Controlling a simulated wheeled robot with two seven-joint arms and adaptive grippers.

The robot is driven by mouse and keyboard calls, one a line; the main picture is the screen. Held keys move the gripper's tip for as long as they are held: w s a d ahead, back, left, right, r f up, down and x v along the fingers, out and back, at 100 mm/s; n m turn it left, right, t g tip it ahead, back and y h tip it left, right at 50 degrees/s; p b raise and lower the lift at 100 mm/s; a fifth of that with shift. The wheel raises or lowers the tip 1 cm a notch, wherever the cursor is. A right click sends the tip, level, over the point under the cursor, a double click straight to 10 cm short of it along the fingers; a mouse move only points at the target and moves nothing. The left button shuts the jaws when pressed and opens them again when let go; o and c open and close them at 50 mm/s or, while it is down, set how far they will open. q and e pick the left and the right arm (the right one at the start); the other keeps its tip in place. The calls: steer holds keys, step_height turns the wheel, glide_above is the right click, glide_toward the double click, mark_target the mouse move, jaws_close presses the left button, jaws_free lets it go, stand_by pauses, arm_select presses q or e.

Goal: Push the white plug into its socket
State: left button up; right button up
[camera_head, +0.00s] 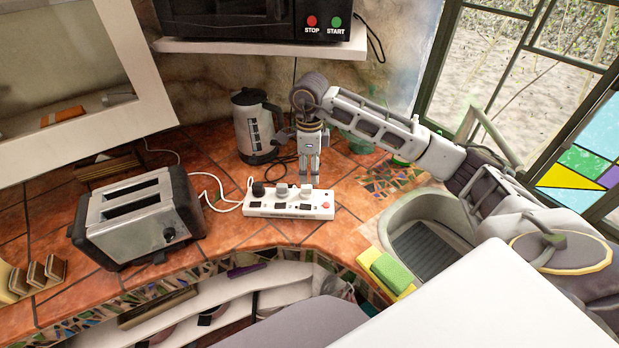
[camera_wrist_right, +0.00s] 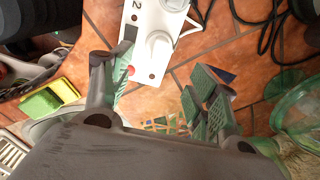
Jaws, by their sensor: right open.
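A white power strip (camera_head: 278,211) lies on the tiled counter; its end also shows in the right wrist view (camera_wrist_right: 148,75). A black plug (camera_head: 258,188) and two pale plugs stand along it, one in the middle (camera_head: 281,190) and a white one (camera_head: 305,190) nearest the red switch (camera_head: 326,205). In the right wrist view a white plug (camera_wrist_right: 158,46) stands at the strip's end; I cannot tell how deep it sits. My right gripper (camera_head: 310,175) points down just behind and above the strip. Its fingers (camera_wrist_right: 157,88) are apart and empty. My left gripper is out of view.
A toaster (camera_head: 135,215) stands left of the strip and a kettle (camera_head: 256,125) behind it. A sink (camera_head: 425,240) and sponges (camera_head: 388,270) lie to the right. Dark cable (camera_wrist_right: 262,25) loops near the strip. A green transparent vessel (camera_wrist_right: 300,115) stands close to the gripper.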

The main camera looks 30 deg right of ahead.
mark_target(310, 185)
steer(key=shift+r, duration=1.55)
steer(key=shift+f, duration=0.1)
